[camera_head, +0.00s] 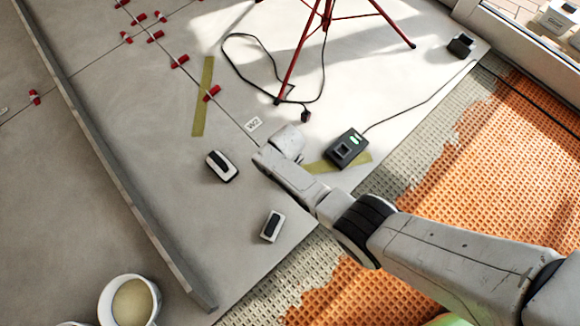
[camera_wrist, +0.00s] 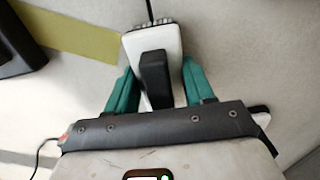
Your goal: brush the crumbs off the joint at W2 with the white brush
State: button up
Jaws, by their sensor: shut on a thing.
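My gripper (camera_wrist: 158,72), with green fingers, is shut on the white brush (camera_wrist: 130,46), which has a black raised grip. The brush's bristle edge faces the top of the wrist view, where a thin dark joint (camera_wrist: 150,10) meets it. I cannot tell whether the bristles touch the floor. In the head view, my wrist hides the fingers and the brush. The W2 label (camera_head: 253,124) lies on the grey tiles just up and left of my wrist. I can make out no crumbs in either view.
A black device with green lights (camera_head: 347,148) stands right of my wrist, near olive tape (camera_head: 321,167). Two white-and-black blocks, one left (camera_head: 222,167) and one below (camera_head: 271,226), lie on the tiles. A red tripod (camera_head: 300,55) and cable stand behind. Orange matting (camera_head: 480,170) lies right.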

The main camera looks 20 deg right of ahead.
jog(key=shift+w+a+f, duration=0.1)
jog(key=shift+w+a, duration=0.1)
jog(key=shift+w, duration=0.2)
jog(key=shift+w+a, duration=0.2)
jog(key=shift+w, duration=0.3)
jog(key=shift+w+a, duration=0.15)
jog(key=shift+w, duration=0.3)
jog(key=shift+w, duration=0.1)
